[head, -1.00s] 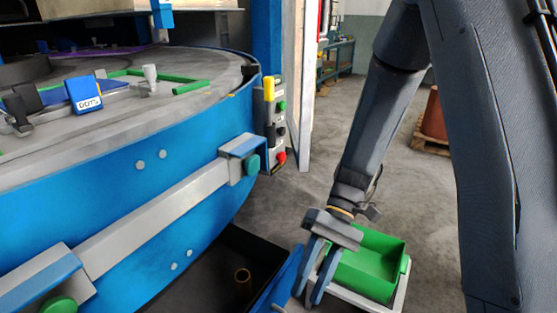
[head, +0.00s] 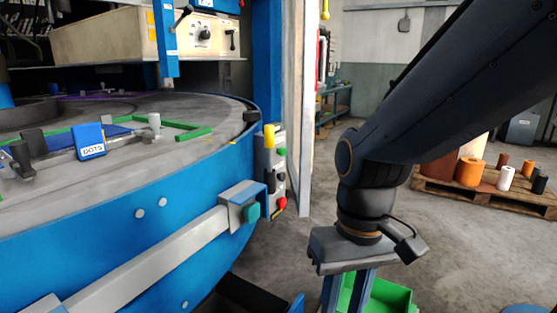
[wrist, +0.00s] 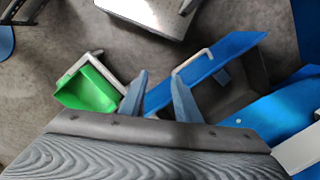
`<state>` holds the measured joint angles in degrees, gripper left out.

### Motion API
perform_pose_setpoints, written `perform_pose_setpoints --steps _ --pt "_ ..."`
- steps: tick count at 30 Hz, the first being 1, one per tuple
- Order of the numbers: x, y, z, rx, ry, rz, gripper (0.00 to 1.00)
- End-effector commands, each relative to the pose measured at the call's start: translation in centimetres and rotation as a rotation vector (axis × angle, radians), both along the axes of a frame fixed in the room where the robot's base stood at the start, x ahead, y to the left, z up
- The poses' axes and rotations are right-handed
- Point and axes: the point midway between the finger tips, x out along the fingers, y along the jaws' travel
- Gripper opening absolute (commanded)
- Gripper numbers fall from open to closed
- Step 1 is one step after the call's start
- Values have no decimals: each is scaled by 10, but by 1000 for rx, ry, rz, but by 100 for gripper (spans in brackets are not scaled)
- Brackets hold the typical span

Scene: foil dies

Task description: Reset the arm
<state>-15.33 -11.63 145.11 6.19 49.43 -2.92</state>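My gripper (head: 346,300) hangs from my arm at the lower middle of the head view, pointing down, with its lower end cut off by the picture edge. In the wrist view its two fingers (wrist: 160,80) stand apart with nothing between them. It is open and empty. The green bin (head: 390,297) lies behind and below the fingers in the head view. In the wrist view the bin (wrist: 88,92) lies left of the fingers, apart from them.
The round blue machine (head: 120,225) fills the left, with a blue block marked DOTS (head: 90,142) on top. A control box (head: 275,175) is on its right side. A dark blue-edged tray (wrist: 235,95) lies below. A pallet (head: 450,190) with rolls stands at right; floor between is clear.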

Motion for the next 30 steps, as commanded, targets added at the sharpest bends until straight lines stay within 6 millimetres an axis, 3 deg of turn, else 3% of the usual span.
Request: perform_pose_setpoints --steps 5,17,30 --pt "-2 -1 10 -8 -74 -6 29" --pt "1 -22 37 -27 -66 -72 29" --pt "-1 -70 87 -59 -59 -202 29"
